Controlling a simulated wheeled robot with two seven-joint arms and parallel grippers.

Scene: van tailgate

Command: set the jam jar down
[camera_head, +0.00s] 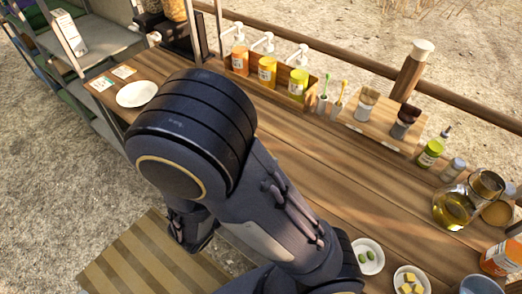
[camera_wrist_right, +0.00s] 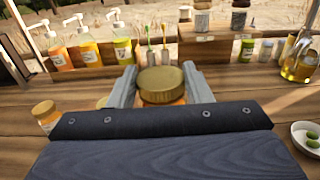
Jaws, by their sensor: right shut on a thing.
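The jam jar (camera_wrist_right: 162,84), with a gold lid and an orange body just showing below it, stands upright between the fingers of my right gripper (camera_wrist_right: 160,90) in the right wrist view. The gripper is shut on it. The jar's base is hidden behind the gripper body, so I cannot tell whether it touches the wooden counter (camera_wrist_right: 255,85). In the head view my large dark arm covers the middle of the counter (camera_head: 330,190), and neither the jar nor a gripper shows. My left gripper is in neither view.
Pump bottles (camera_head: 267,70) stand in a wooden rack at the back. A small jar (camera_wrist_right: 45,115) stands left of my right gripper. A white plate (camera_head: 137,94), an oil jug (camera_head: 455,208) and a dish of olives (camera_head: 367,257) are on the counter. Bare planks lie before the rack.

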